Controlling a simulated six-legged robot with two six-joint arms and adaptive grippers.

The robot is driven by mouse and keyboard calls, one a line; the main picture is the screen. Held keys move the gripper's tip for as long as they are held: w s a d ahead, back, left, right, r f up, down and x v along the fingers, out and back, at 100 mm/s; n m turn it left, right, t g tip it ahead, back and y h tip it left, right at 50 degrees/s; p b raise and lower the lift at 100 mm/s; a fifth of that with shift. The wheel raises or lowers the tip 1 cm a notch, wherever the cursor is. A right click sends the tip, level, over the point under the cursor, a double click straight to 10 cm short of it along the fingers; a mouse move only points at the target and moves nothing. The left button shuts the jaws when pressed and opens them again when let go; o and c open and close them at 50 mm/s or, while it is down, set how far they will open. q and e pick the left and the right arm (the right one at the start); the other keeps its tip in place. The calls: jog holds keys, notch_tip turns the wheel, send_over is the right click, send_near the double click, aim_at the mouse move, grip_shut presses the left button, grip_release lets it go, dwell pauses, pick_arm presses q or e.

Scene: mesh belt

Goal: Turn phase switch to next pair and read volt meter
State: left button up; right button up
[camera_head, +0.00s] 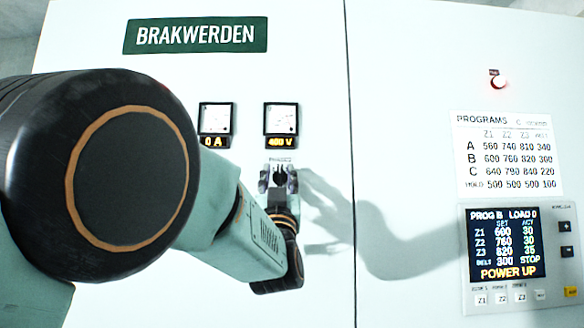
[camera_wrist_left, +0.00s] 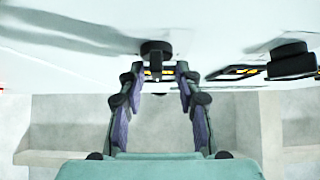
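The phase switch (camera_head: 280,173) is a small dark knob on the white cabinet front, under the volt meter (camera_head: 280,119). The meter's amber display reads 400 V. My left gripper (camera_head: 279,182) is at the switch, its fingers on either side of the knob and partly covering it. In the left wrist view the fingers (camera_wrist_left: 159,72) stand apart, with the dark knob (camera_wrist_left: 157,48) just beyond and between the tips. I cannot tell whether they touch it. The knob's pointer position is not readable. My right gripper is not in view.
An ammeter (camera_head: 215,119) reading 0 A is left of the volt meter. My arm covers the lower left cabinet.

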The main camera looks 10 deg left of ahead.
pick_arm(q)
jog(key=shift+w+d+r, duration=0.1)
jog(key=shift+d, duration=0.05)
jog(key=shift+w, duration=0.15)
jog(key=shift+c, duration=0.2)
jog(key=c, duration=0.3)
grip_shut()
